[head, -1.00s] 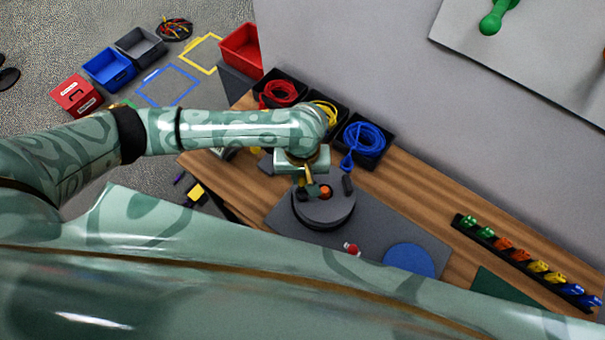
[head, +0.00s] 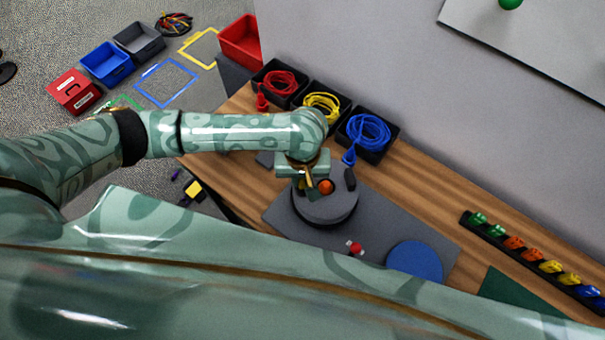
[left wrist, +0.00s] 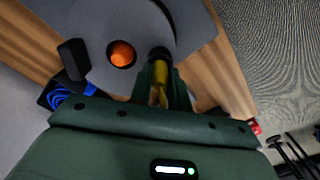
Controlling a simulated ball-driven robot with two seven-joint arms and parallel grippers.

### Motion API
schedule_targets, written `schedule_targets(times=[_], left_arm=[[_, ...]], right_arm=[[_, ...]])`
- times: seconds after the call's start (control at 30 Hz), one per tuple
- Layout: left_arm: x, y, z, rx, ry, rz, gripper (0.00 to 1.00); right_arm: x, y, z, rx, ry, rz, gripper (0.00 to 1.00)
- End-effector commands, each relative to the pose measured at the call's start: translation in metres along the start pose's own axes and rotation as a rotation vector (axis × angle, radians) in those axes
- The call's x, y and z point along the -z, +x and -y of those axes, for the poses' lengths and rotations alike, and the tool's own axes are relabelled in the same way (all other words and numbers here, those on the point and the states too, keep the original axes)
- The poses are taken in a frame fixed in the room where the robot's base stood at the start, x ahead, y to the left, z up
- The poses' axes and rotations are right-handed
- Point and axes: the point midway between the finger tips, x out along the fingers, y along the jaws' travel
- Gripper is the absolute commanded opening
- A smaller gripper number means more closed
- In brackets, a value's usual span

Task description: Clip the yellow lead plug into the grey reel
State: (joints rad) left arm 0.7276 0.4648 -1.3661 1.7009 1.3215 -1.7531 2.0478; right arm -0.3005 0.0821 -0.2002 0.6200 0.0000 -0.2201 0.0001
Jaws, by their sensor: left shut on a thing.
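The grey reel (head: 337,209) stands on a dark grey mat on the bench, with an orange spot at its centre and a dark upright handle on its top. My left gripper (left wrist: 160,82) is shut on the yellow lead plug (left wrist: 158,97), which shows as a yellow strip between the fingers. The fingertips are at a dark round hole in the reel (left wrist: 105,75), beside the orange spot. Whether the plug's tip is inside the hole is hidden by the fingers. In the head view the left gripper (head: 307,184) is over the reel's near-left top. My right gripper is out of view.
Bins with red (head: 279,83), yellow (head: 322,104) and blue (head: 369,131) cables line the back of the bench. A blue disc (head: 415,261) and a small red-and-white part (head: 355,248) lie near the reel. A rack of coloured plugs (head: 514,243) is at right.

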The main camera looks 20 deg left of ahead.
Motion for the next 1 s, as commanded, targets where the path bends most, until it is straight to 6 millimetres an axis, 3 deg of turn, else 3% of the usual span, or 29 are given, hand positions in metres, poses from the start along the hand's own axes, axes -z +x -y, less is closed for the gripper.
schedule_targets(times=[1.0], left_arm=[[-0.0001, 0.0024, 0.0000, 0.000, 0.000, 0.000, 0.00]], right_arm=[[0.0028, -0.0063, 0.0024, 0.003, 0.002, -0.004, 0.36]])
